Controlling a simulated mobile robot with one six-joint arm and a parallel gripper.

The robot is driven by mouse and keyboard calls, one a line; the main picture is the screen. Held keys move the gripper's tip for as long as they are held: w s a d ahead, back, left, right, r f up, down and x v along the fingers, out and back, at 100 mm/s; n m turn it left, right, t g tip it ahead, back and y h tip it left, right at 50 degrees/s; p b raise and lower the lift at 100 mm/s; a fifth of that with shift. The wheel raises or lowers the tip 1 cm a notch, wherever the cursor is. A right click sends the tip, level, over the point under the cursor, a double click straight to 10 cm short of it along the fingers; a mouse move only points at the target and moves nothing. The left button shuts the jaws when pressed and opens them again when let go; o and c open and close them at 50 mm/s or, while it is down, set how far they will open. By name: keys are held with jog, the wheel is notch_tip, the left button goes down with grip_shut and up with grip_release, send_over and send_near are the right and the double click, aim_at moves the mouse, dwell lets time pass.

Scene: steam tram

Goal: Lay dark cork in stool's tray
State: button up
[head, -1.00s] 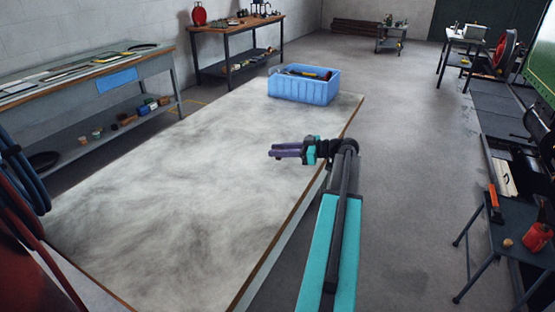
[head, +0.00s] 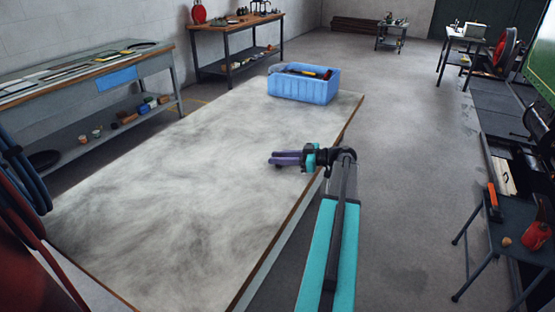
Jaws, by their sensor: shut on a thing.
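My gripper (head: 271,158) is above the right part of the pale, smudged tabletop, with its purple fingers pointing left. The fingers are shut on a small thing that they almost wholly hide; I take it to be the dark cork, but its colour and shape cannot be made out. A dark low stool (head: 478,213) stands at the lower right, well apart from my gripper. A small tan, cork-like piece (head: 507,241) lies on its top. I cannot make out a separate tray on it.
The stool's top also bears an orange-handled tool (head: 493,196) and a red can (head: 536,235). A blue crate (head: 303,91) with tools stands at the table's far end. The large table (head: 150,190) is otherwise bare. Open floor (head: 410,180) lies between table and stool.

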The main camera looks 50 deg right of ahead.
jog(key=o, duration=1)
jog(key=shift+r, duration=0.15)
jog(key=shift+s+d, duration=0.2)
jog(key=shift+s, duration=0.1)
jog(key=b+v, duration=0.2)
jog(key=v, duration=0.9)
jog(key=shift+s, duration=0.15)
